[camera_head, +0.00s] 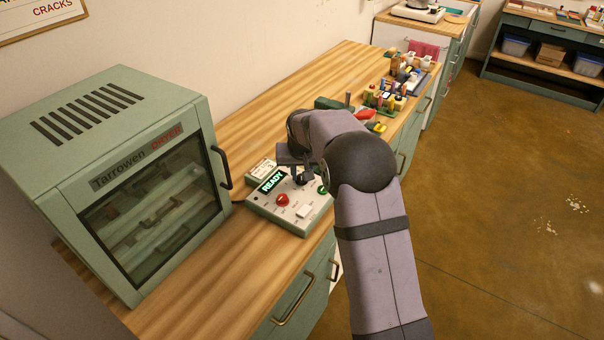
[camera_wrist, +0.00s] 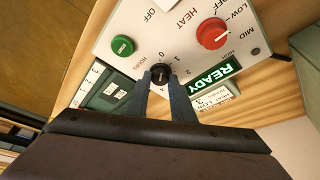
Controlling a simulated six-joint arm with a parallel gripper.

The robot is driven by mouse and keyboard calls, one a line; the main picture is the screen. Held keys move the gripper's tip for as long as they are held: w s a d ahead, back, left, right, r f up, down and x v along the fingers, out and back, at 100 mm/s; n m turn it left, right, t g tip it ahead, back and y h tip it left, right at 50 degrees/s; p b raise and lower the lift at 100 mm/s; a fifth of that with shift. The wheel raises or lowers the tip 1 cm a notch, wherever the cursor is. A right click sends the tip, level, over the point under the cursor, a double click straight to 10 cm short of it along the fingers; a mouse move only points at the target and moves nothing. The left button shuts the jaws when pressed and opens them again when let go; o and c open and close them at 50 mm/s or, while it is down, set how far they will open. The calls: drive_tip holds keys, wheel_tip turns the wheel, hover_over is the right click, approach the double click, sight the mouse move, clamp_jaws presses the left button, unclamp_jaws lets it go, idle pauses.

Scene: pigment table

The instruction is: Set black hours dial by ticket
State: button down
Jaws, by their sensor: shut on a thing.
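The control box (camera_head: 312,222) stands on the wooden counter in front of the oven. Its black HOURS dial (camera_wrist: 160,72) shows in the wrist view, ringed by small numbers. My gripper (camera_wrist: 162,80) is shut on this dial, one finger on each side. I cannot clearly tell which number its pointer marks. The printed ticket (camera_wrist: 212,98) is beside the box, near the READY display (camera_wrist: 214,76); its small text is mostly unreadable, with a 3 visible. In the head view the ticket (camera_head: 261,169) sits just behind the display, and my gripper (camera_head: 300,178) hides most of the dial.
A red HEAT dial (camera_wrist: 212,33) and green START button (camera_wrist: 122,46) are on the same panel. The green Tarrowen oven (camera_head: 150,200) stands left with its door shut. A rack of coloured tools (camera_head: 385,98) stands farther back on the counter. Bare wood lies in front of the oven.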

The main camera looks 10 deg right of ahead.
drive_tip(key=m+h, duration=0.1)
drive_tip(key=m, duration=0.1)
drive_tip(key=m+b, duration=0.1)
drive_tip(key=m, duration=0.1)
drive_tip(key=shift+w+a+g+h, duration=0.15)
drive_tip(key=shift+a+g+h, duration=0.05)
drive_tip(key=shift+g+h, duration=0.2)
drive_tip(key=m+g+h, duration=0.1)
drive_tip(key=m, duration=0.3)
drive_tip(key=shift+a, duration=0.1)
drive_tip(key=m+p, duration=0.1)
drive_tip(key=m, duration=0.1)
drive_tip(key=m+g+p, duration=0.1)
drive_tip(key=p, duration=0.1)
drive_tip(key=shift+w+r+m+h, duration=0.2)
drive_tip(key=shift+m+h, duration=0.1)
drive_tip(key=shift+m, duration=0.1)
drive_tip(key=shift+a+f+m+g+p, duration=0.1)
drive_tip(key=shift+m+g+p, duration=0.3)
drive_tip(key=shift+m+p, duration=0.6)
drive_tip(key=shift+w+f+m+g+p, duration=0.1)
drive_tip(key=shift+m+g+p, duration=0.5)
drive_tip(key=shift+p, duration=1.2)
drive_tip(key=c, duration=1.5)
unclamp_jaws()
drive_tip(key=shift+c, duration=0.2)
